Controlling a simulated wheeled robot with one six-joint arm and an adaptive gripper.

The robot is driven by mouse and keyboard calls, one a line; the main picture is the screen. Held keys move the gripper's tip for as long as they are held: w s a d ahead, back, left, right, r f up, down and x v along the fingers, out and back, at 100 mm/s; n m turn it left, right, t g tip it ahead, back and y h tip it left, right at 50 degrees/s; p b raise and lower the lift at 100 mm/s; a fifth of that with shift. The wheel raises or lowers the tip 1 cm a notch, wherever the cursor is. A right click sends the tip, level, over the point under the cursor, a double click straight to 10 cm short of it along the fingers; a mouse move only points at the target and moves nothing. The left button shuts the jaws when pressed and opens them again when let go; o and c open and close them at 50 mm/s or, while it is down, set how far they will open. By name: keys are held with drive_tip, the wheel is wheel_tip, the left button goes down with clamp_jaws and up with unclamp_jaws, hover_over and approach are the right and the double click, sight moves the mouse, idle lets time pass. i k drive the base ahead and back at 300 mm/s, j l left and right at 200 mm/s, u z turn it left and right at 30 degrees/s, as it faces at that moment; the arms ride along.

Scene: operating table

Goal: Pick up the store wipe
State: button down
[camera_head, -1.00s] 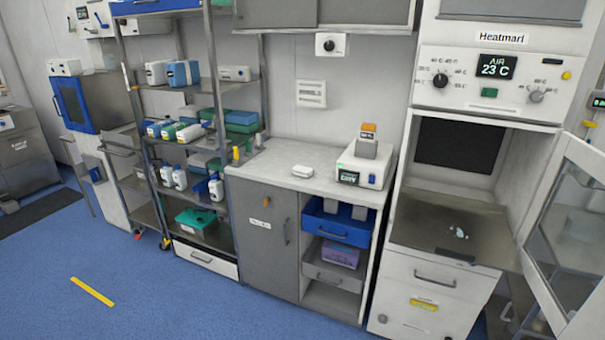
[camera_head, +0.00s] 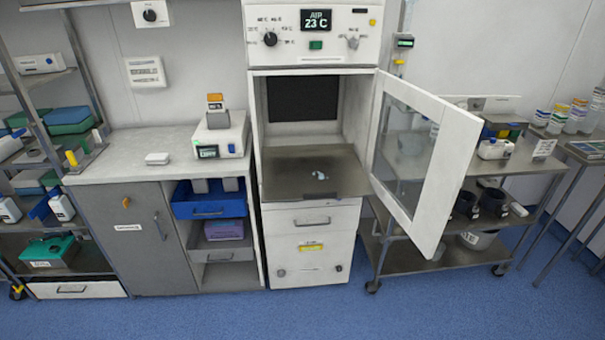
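I cannot tell for sure which thing is the store wipe. A small white flat pack (camera_head: 157,158) lies on the light counter (camera_head: 120,165), left of a white device with a green display (camera_head: 220,145). A small whitish-blue crumpled thing (camera_head: 320,175) lies on the dark floor of the open warming cabinet (camera_head: 285,185); it is too small to make out. My gripper is not in view.
The cabinet's glass door (camera_head: 428,165) stands open towards me on the right. A wheeled metal cart (camera_head: 410,265) with pots and boxes stands behind it. Shelves with several bottles and boxes (camera_head: 45,248) are at the left. The blue floor (camera_head: 200,315) in front is clear.

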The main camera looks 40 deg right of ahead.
sight(151, 159)
drive_tip(key=i+l, duration=0.1)
drive_tip(key=i, duration=0.25)
drive_tip(key=i+l+u, duration=0.1)
drive_tip(key=i, duration=0.3)
drive_tip(key=i+l, duration=0.2)
drive_tip(key=i, duration=0.15)
drive_tip(key=j+u, duration=0.05)
